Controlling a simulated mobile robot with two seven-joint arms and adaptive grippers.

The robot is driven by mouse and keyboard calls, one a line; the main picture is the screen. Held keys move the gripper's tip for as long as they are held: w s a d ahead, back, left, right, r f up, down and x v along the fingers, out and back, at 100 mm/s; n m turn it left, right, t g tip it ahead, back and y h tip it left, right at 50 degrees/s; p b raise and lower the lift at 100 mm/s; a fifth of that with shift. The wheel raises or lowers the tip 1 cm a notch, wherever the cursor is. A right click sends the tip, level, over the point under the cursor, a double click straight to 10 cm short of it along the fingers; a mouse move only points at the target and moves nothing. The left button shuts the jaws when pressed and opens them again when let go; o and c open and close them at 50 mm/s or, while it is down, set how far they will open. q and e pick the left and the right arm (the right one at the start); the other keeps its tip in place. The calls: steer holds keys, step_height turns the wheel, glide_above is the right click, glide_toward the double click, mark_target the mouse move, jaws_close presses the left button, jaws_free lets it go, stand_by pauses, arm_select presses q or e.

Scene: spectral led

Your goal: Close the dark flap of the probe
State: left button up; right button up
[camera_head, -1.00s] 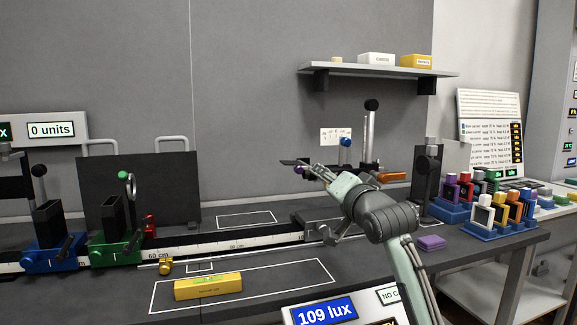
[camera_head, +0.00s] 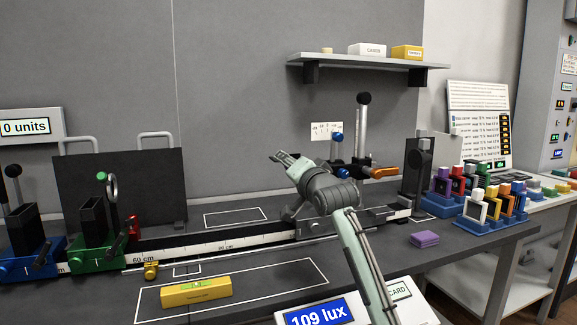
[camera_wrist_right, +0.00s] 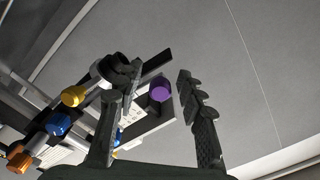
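My right gripper (camera_head: 282,158) reaches over the bench's back half, left of the probe's silvery post with a black ball top (camera_head: 362,125). In the right wrist view my right gripper (camera_wrist_right: 155,85) is open, fingers apart. A purple knob (camera_wrist_right: 160,89) shows between the fingers; whether either finger touches it I cannot tell. A dark strip (camera_wrist_right: 157,62), which looks like the flap, lies just above the knob. In the head view flap and purple knob are hidden behind my gripper. The probe's blue knob (camera_head: 337,137) and orange knob (camera_head: 380,172) are visible. My left gripper is not in view.
The rail (camera_head: 215,248) carries a blue carriage (camera_head: 30,268) and a green carriage (camera_head: 90,262) at left. A yellow level (camera_head: 196,291) and a purple block (camera_head: 424,239) lie on the bench. A shelf (camera_head: 350,60) hangs above. Coloured holders stand at right.

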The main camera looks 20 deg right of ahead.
steer(key=c, duration=0.7)
jaws_close()
steer(key=shift+r, duration=0.15)
